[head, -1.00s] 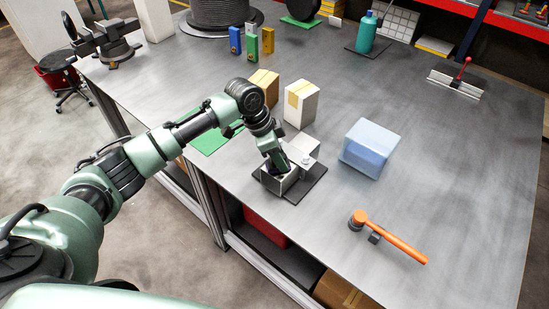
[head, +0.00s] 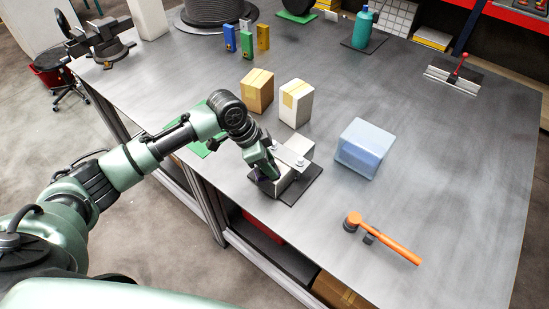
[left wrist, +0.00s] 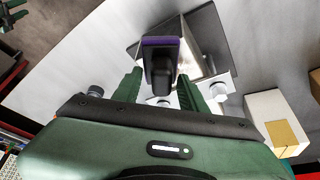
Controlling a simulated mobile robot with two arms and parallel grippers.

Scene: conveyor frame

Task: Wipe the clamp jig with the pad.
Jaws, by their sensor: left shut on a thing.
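The clamp jig (head: 297,151) is a pale metal block with small round knobs, on a dark mat (head: 307,187) near the table's near left edge. It also shows in the left wrist view (left wrist: 192,58), partly behind the pad. My left gripper (head: 268,174) points down at the jig's left side. It is shut on the pad (left wrist: 161,65), a dark block with a purple edge; in the head view the pad is mostly hidden by the gripper. The pad is at the jig, but I cannot tell whether they touch. My right gripper is not in view.
Two cartons, one brown (head: 257,92) and one white (head: 295,103), stand behind the jig. A translucent blue bin (head: 365,150) and an orange-handled tool (head: 385,240) are to its right. A red-handled clamp (head: 457,70) stands far right. The table's middle right is clear.

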